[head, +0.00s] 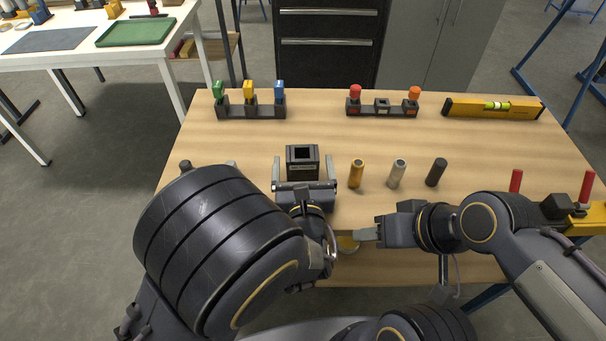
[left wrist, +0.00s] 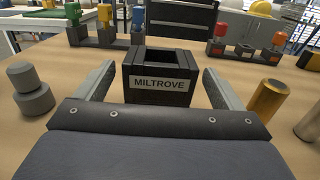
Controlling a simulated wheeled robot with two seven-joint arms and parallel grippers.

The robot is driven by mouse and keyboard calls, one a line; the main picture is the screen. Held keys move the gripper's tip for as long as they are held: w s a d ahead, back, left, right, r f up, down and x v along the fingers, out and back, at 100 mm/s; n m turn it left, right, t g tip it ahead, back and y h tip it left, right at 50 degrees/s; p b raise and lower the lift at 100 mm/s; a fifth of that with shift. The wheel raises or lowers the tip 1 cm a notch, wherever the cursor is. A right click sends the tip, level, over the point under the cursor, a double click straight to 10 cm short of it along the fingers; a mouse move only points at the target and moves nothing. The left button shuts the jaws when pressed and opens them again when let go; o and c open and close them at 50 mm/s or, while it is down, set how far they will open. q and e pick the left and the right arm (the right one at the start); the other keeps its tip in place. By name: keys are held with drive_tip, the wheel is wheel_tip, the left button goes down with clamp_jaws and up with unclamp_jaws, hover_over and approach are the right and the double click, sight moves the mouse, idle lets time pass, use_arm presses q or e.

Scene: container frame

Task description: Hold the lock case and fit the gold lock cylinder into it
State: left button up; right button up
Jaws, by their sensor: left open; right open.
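The lock case (head: 302,163) is a dark upright box with a square opening on top, standing on the wooden table. In the left wrist view the lock case (left wrist: 160,82) shows a MILTROVE label. My left gripper (head: 304,165) is open, one finger on each side of the case, with gaps visible in the left wrist view (left wrist: 158,84). The gold lock cylinder (head: 357,174) stands upright just right of the case; it also shows in the left wrist view (left wrist: 269,99). My right gripper (head: 367,235) is open and empty near the table's front edge, apart from the cylinder.
A silver cylinder (head: 397,174) and a black cylinder (head: 436,172) stand right of the gold one. Two racks (head: 252,112) (head: 382,112) with coloured pieces and a yellow level (head: 492,107) are at the back. Red posts (head: 515,181) stand at right.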

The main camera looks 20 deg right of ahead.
sight(302, 153)
use_arm(q)
drive_tip(key=shift+x, duration=2.05)
drive_tip(key=shift+c, duration=0.4)
